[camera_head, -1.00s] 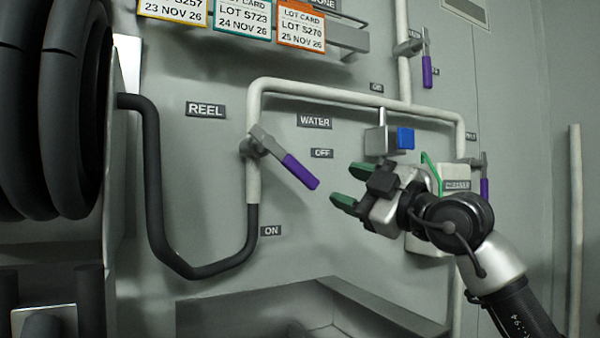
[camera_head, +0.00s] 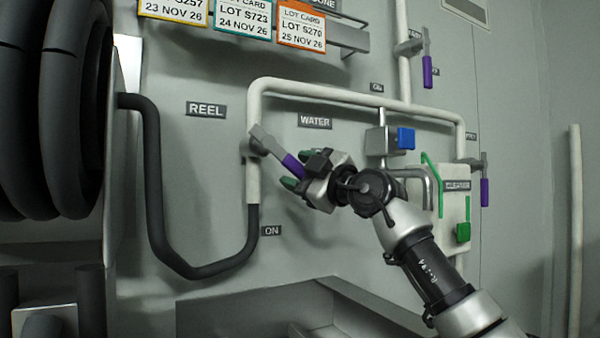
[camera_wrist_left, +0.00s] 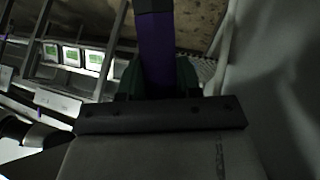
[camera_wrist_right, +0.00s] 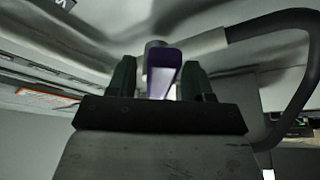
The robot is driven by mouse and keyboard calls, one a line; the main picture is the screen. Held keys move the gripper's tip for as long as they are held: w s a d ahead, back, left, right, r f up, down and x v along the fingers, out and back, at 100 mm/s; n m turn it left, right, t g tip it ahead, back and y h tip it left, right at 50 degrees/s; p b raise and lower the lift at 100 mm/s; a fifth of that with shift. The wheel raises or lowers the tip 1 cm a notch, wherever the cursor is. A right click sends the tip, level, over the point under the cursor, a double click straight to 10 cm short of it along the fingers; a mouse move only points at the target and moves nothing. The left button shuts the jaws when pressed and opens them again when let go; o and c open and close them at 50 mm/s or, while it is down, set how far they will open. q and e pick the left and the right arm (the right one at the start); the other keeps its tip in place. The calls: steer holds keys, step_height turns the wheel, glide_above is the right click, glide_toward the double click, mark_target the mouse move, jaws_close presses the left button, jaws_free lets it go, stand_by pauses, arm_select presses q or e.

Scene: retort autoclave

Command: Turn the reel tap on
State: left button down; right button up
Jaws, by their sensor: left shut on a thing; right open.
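The reel tap is a grey lever (camera_head: 265,140) with a purple grip (camera_head: 292,165), on the white pipe under the REEL sign. The lever slants down to the right. My right gripper (camera_head: 296,172) is at the end of the purple grip with its green fingers open on either side. In the right wrist view the purple grip (camera_wrist_right: 163,72) lies between the fingers, with gaps beside it. My left gripper (camera_wrist_left: 158,80) is outside the head view. In the left wrist view it is shut on a purple bar (camera_wrist_left: 156,45); what the bar belongs to is unclear.
An ON label (camera_head: 271,231) is below the tap; the OFF label is hidden behind my right gripper. A blue block (camera_head: 405,138), a CLEANER box (camera_head: 456,205) and other purple-handled levers (camera_head: 484,190) are to the right. A black hose (camera_head: 152,190) hangs left. A metal trough (camera_head: 330,300) is below.

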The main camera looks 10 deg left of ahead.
jaws_close()
stand_by(0.4)
steer(key=shift+a+f, duration=0.1)
steer(key=shift+s+a+f+m+t+h, duration=0.25)
steer(key=shift+a+f+m+t, duration=0.25)
steer(key=shift+m, duration=0.8)
steer(key=shift+s+a+f+m+t+h, duration=0.15)
steer(key=shift+s+a+f+m+t, duration=0.35)
steer(key=shift+m, duration=0.8)
steer(key=shift+s+a+f+m+t+h, duration=0.3)
steer(key=shift+m+t, duration=0.4)
steer(key=shift+m, duration=0.6)
steer(key=shift+w+r, duration=0.1)
steer(key=shift+w, duration=0.05)
